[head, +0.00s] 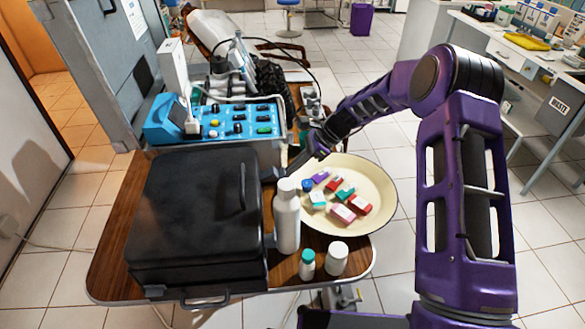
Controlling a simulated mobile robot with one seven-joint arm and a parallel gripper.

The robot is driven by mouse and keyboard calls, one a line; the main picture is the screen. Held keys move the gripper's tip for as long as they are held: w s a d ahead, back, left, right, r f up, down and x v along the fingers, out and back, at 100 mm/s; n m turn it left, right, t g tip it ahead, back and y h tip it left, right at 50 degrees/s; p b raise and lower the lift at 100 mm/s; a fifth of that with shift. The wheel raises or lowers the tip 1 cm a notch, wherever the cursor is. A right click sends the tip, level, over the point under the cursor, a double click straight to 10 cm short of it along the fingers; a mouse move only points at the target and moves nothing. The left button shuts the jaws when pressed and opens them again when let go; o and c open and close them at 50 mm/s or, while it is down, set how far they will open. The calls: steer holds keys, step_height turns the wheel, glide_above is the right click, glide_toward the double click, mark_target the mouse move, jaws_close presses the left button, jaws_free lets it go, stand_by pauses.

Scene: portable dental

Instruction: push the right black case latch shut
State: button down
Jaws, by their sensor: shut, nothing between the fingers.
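The black case (190,215) lies on the wooden table with its lid down. A small latch-like fitting (155,291) shows at the left of its front edge, beside a handle (205,302). Another small dark fitting (269,240) shows at the case's right side, partly behind the white bottle. I cannot tell which fitting is the right latch or whether it is shut. My gripper (291,168) is shut and empty, pointing down and left close to the case's far right side. I cannot tell whether it touches the case.
A tall white bottle (287,220) stands against the case's right side. Two small jars (336,258) (307,265) stand in front of it. A cream round tray (380,195) with several small coloured boxes is to the right. A blue control box (240,122) stands behind the case.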

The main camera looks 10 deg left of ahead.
mark_target(273, 169)
steer(key=shift+a+r, duration=0.1)
steer(key=shift+r, duration=0.2)
steer(key=shift+s+a+r+p, duration=0.1)
steer(key=shift+a+r+p, duration=0.2)
steer(key=shift+r+p, duration=0.75)
steer(key=shift+s+a+r+p, duration=0.1)
steer(key=shift+a+r+p, duration=0.25)
steer(key=shift+r+p, duration=0.25)
steer(key=shift+s+a+r+p, duration=0.1)
steer(key=shift+a+r+p, duration=0.2)
steer(key=shift+a+p, duration=0.1)
steer(key=shift+h, duration=0.7)
steer(key=shift+a+f, duration=0.1)
steer(key=shift+d, duration=0.2)
steer(key=shift+r+p, duration=0.5)
steer(key=shift+r, duration=0.3)
